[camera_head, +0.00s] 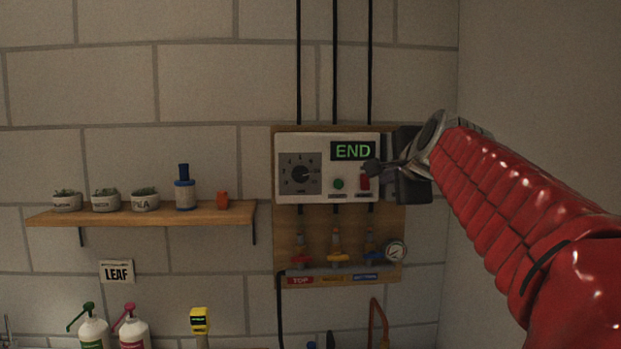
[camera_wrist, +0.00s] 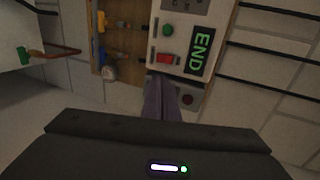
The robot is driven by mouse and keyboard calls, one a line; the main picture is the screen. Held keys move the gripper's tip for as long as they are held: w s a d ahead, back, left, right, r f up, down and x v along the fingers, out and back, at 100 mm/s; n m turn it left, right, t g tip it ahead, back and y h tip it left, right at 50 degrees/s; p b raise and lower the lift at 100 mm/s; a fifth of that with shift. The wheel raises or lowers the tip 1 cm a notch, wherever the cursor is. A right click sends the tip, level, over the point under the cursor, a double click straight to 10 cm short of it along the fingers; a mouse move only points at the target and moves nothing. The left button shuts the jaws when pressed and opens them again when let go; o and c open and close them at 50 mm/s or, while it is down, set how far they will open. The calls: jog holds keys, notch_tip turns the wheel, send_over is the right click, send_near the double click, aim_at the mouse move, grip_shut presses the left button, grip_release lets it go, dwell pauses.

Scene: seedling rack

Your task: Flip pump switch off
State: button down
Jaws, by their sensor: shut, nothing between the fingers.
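The control box (camera_head: 288,190) is a white panel on a wooden backboard, with a dial, a green button (camera_head: 338,184) and a lit display (camera_head: 352,151) reading END. The red pump switch (camera_head: 365,183) sits at its lower right, and in the wrist view the red switch (camera_wrist: 166,59) shows close beyond the fingertips. My gripper (camera_head: 373,168) is shut and empty, its dark tip in front of the panel just above the red switch. In the wrist view the shut fingers (camera_wrist: 160,84) point at the panel edge beside the switch. I cannot tell whether they touch it.
Several valves (camera_head: 336,248) and a gauge (camera_head: 396,251) are below the box. A wooden shelf (camera_head: 120,217) with pots and a blue bottle (camera_head: 185,190) is at the left. Black cables (camera_head: 334,60) run up the wall. A plain wall stands at the right.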

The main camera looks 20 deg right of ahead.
aim_at(366, 188)
jog(key=x, duration=1.3)
jog(key=shift+w, duration=0.1)
jog(key=shift+w+f, duration=0.2)
jog(key=shift+f, duration=0.05)
jog(key=shift+r, duration=0.1)
